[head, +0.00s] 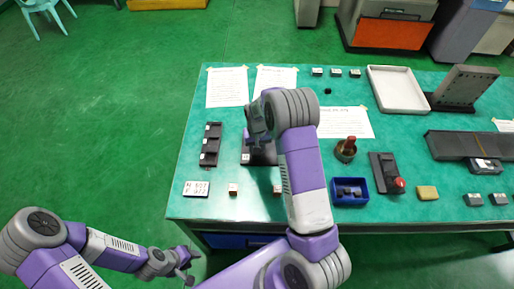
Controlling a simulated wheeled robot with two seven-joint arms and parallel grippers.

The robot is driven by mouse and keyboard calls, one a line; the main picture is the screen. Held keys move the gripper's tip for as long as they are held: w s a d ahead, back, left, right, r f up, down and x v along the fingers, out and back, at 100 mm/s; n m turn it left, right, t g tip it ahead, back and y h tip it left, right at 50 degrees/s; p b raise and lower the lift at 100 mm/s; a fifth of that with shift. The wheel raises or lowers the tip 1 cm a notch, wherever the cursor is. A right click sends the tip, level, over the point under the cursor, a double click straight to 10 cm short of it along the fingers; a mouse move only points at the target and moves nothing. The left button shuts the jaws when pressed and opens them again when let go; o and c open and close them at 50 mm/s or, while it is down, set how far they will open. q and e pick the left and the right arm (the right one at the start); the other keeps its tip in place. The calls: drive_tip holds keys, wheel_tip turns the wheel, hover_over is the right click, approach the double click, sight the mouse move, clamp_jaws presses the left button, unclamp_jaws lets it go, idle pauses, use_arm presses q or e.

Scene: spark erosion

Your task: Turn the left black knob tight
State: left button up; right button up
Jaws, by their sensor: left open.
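A dark fixture (260,157) stands on the green table, partly covered by my right arm. I cannot make out a separate left black knob on it. My right arm reaches up over the table, and its gripper (252,137) is at or just above this fixture. Its fingertips are mostly hidden by the wrist, so I cannot tell whether they touch anything. My left gripper (184,266) is open and empty, low in front of the table's front left corner, apart from everything on the table.
The green table (225,205) holds a black stepped rack (211,145), a number card (196,188), a blue bin (350,199), a red-knobbed black device (385,172), a white tray (398,90) and a dark angled plate (466,87).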

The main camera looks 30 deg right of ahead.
drive_tip(key=m, duration=0.4)
drive_tip(key=shift+m, duration=0.3)
drive_tip(key=m+p, duration=0.1)
drive_tip(key=m, duration=0.3)
drive_tip(key=shift+m, duration=0.3)
drive_tip(key=m+p, duration=0.1)
drive_tip(key=m, duration=0.4)
drive_tip(key=shift+s+p, duration=0.1)
drive_tip(key=shift+p, duration=0.25)
drive_tip(key=shift+m+p, duration=0.7)
drive_tip(key=shift+m, duration=1.8)
drive_tip(key=o, duration=1)
drive_tip(key=shift+o, duration=0.2)
drive_tip(key=shift+r+p, duration=0.35)
drive_tip(key=shift+r, duration=3.45)
